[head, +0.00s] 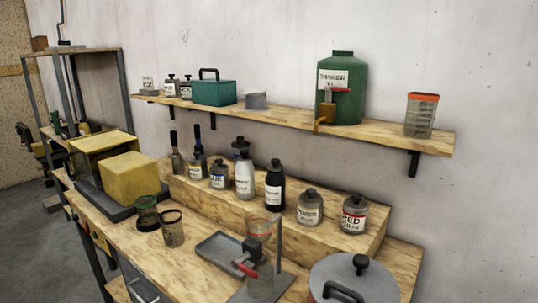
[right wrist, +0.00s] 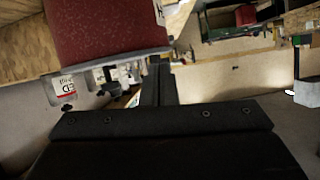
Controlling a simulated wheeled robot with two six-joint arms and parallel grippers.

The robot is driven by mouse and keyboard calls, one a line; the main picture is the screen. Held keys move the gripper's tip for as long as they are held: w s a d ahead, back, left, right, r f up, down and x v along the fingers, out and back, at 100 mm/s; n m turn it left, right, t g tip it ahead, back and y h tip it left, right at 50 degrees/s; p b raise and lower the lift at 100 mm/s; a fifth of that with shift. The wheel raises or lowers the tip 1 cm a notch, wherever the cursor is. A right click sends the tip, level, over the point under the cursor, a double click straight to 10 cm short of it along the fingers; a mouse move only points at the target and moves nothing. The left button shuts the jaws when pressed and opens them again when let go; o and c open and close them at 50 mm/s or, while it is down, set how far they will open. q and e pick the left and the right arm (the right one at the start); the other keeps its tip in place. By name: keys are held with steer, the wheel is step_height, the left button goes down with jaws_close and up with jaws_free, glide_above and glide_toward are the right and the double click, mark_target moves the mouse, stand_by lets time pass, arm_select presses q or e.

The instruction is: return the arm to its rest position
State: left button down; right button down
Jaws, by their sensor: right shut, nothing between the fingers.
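Neither of my arms shows in the head view. In the right wrist view my right gripper (right wrist: 160,75) shows as two dark fingers pressed together, with nothing between them. A large red speckled cylinder (right wrist: 105,28) fills the upper left of that view, close to the fingers; I cannot tell whether they touch. My left gripper is in neither view.
The workbench (head: 205,275) holds a yellow block (head: 130,178), a grey tray (head: 222,250), a lidded pot (head: 355,280) and a wooden step (head: 330,240) with several bottles. A wall shelf (head: 280,113) above carries a green thinner jug (head: 345,100).

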steer(key=s+d+f+m+h, duration=0.1)
steer(key=s+f+m+h, duration=0.35)
steer(key=f, duration=1.05)
steer(key=s+d+f+m+g+h, duration=0.2)
steer(key=s+f+m+h, duration=0.15)
steer(key=s, duration=0.35)
steer(key=s+d+f+m+g+h, duration=0.2)
steer(key=s+f+h, duration=0.2)
steer(key=s, duration=0.2)
step_height(320, 180, down, 25)
steer(key=d+g, duration=0.1)
steer(key=d, duration=0.1)
steer(key=s+a+f+g, duration=0.1)
steer(key=s+f, duration=1.4)
steer(key=shift+s+a+f+g, duration=0.15)
steer(key=shift+g, duration=0.15)
